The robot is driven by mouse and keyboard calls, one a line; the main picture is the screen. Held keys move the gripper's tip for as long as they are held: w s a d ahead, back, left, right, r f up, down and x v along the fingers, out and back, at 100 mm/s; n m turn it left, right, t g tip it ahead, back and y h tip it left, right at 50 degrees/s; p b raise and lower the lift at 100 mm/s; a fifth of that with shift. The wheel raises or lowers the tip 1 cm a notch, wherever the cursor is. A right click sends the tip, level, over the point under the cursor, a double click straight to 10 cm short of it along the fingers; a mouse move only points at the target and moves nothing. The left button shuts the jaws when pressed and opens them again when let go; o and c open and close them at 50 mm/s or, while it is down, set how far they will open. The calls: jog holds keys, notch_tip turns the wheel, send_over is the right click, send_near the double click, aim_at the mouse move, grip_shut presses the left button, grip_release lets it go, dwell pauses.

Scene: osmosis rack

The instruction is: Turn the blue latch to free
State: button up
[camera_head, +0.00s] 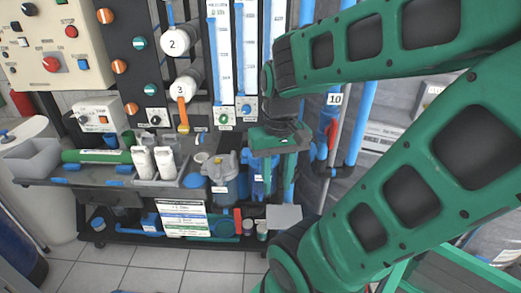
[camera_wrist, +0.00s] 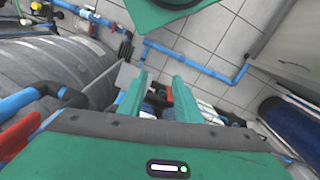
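I cannot pick out the blue latch with certainty in either view. Blue fittings (camera_head: 262,187) show low on the rack in the head view, below my gripper and partly hidden by it. My gripper (camera_wrist: 160,76) points down in front of the rack's right part. In the wrist view its two green fingers are apart, and I see nothing held between them. Small blue, red and white parts show beyond and between the fingers, too small to make out.
A grey lidded housing (camera_head: 219,168) stands left of my gripper. Blue pipes and a red handle (camera_head: 332,131) are close on its right. White bottles (camera_head: 143,163) and a green cylinder (camera_head: 95,156) are on the shelf at left. The tiled floor (camera_head: 130,262) in front is mostly clear.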

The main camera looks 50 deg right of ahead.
jog(key=shift+o, duration=0.6)
jog(key=o, duration=0.6)
jog(key=shift+s+r, duration=0.25)
jog(key=shift+s, duration=0.15)
jog(key=shift+c, duration=0.2)
jog(key=shift+o, duration=0.2)
jog(key=shift+d+r+m, duration=0.2)
jog(key=shift+r+m, duration=0.1)
jog(key=w+d+r+m+g+h, duration=0.2)
jog(key=w+d+m, duration=0.2)
jog(key=w+m, duration=0.55)
jog(key=w+d+r+m+g+h, duration=0.1)
jog(key=w+d+r+m, duration=0.2)
jog(key=w+m, duration=0.7)
jog(key=shift+m, duration=0.55)
jog(key=x, duration=1.1)
jog(key=shift+s+d, duration=0.25)
jog(key=shift+s, duration=0.05)
